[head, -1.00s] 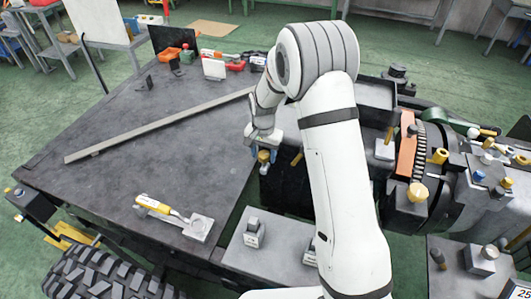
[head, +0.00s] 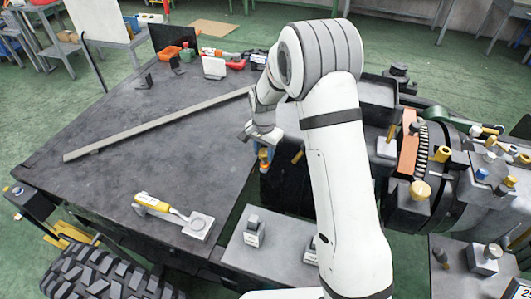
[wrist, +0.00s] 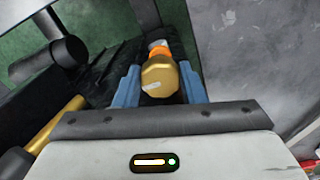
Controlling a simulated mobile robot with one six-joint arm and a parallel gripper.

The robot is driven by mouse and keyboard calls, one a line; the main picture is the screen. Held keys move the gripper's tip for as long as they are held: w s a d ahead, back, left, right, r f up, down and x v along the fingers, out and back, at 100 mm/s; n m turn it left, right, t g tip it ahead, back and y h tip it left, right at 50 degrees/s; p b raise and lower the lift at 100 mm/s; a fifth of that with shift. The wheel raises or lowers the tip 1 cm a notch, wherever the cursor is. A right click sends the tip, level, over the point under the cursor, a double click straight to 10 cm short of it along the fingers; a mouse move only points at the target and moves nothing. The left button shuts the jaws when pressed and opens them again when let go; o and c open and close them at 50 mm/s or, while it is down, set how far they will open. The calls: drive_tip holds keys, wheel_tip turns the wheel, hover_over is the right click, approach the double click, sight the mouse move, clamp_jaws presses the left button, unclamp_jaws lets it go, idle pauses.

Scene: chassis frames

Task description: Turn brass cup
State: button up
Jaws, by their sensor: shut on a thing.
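The brass cup (wrist: 160,78) shows in the wrist view as a gold, faceted round top with a small pale mark. An orange band shows just beyond it. My gripper (wrist: 160,90) has its two blue fingers on either side of the cup and is shut on it. In the head view my gripper (head: 264,160) is at the right edge of the dark table, below my white arm. The cup is mostly hidden there by the fingers and wrist. What lies under the cup is hidden.
A brass rod (wrist: 57,124) slants close to the left of my gripper. A long grey bar (head: 155,126) and a yellow-handled tool (head: 175,214) lie on the table (head: 120,170). A large round machine part (head: 440,180) with brass knobs stands at the right.

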sight(263, 152)
drive_tip(key=shift+a+f+m+b, duration=0.1)
drive_tip(key=shift+m+b, duration=0.55)
drive_tip(key=shift+m, duration=1.15)
drive_tip(key=shift+s, duration=0.1)
drive_tip(key=o, duration=1)
wheel_tip(263, 152, up, 7)
drive_tip(key=p, duration=0.4)
drive_tip(key=shift+r+p, duration=0.4)
drive_tip(key=shift+r, duration=0.2)
